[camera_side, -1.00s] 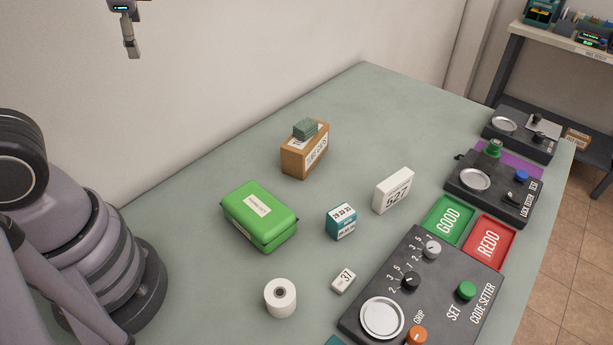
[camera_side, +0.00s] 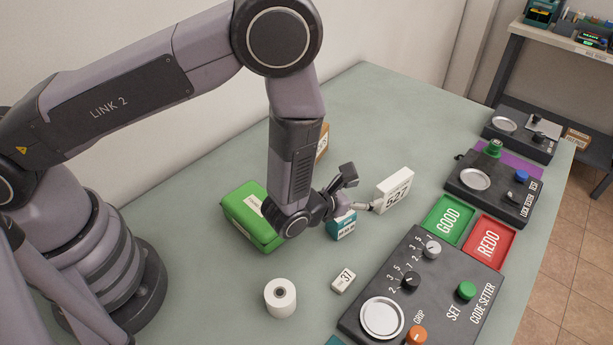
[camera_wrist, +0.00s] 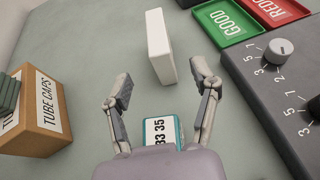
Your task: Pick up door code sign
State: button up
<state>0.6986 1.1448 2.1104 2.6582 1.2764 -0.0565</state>
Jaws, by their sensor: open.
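The door code sign seems to be the white upright block with large dark digits, perhaps 627 (camera_side: 396,192), standing on the green table. In the wrist view, the white block (camera_wrist: 158,50) shows its edge and blank side ahead of the fingertips, roughly centred between them. My gripper (camera_side: 360,191) is open and empty, low over the table just left of the block. In the wrist view, its fingers (camera_wrist: 160,76) are spread, the right one near the block's lower right. I cannot tell whether a finger touches it.
A teal number box (camera_side: 343,229) is under my gripper. A green case (camera_side: 243,213), a paper roll (camera_side: 280,298) and a small 37 tag (camera_side: 343,281) are near. Green GOOD (camera_side: 446,220) and red REDO (camera_side: 489,243) trays and a code setter (camera_side: 440,300) lie right.

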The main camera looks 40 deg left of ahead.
aim_at(398, 181)
jog(key=x, duration=1.3)
jog(key=shift+a+r, duration=0.15)
grip_shut()
